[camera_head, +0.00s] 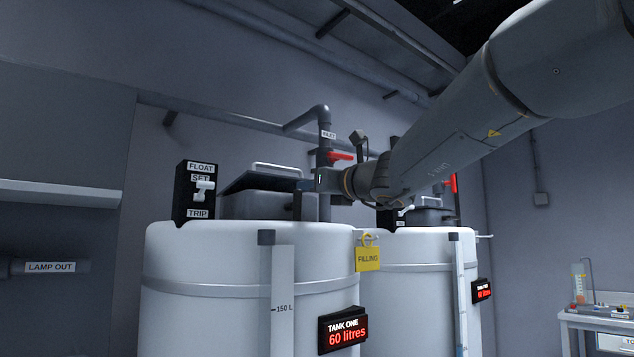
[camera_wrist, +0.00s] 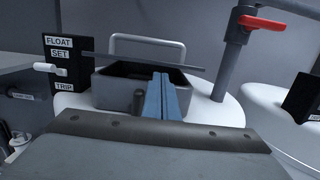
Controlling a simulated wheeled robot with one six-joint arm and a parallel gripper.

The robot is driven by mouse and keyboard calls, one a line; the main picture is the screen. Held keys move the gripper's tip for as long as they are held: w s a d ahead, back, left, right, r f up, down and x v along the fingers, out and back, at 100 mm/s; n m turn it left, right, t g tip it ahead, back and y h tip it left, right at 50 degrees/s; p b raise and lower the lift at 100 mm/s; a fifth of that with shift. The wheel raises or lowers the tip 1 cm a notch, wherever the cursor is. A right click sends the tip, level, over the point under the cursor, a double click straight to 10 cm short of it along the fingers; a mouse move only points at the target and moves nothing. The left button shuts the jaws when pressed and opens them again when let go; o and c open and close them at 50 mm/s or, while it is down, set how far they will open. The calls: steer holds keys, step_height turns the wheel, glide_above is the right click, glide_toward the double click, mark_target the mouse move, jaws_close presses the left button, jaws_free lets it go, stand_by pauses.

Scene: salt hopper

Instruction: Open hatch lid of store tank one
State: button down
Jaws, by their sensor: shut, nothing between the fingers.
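Store tank one (camera_head: 250,255) is a white tank with a red readout of 60 litres. On its top stands a grey hatch box (camera_head: 265,206). The dark hatch lid (camera_head: 258,180) with a pale bar handle (camera_head: 280,168) is partly raised and tilted. In the wrist view the lid (camera_wrist: 120,59) shows nearly edge-on above the dark opening of the hatch box (camera_wrist: 108,92). My gripper (camera_head: 306,185) is shut and empty at the lid's right side. Its blue fingers (camera_wrist: 161,80) reach over the box, tips just below the lid's edge; I cannot tell whether they touch it.
A FLOAT switch box (camera_head: 194,190) stands left of the hatch. A grey pipe with a red valve handle (camera_head: 340,155) rises close behind my gripper. A yellow FILLING tag (camera_head: 367,258) hangs at the tank's right. A second white tank (camera_head: 415,260) stands to the right.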

steer(key=shift+x, duration=1.2)
steer(key=shift+r+p, duration=0.15)
steer(key=shift+p, duration=0.15)
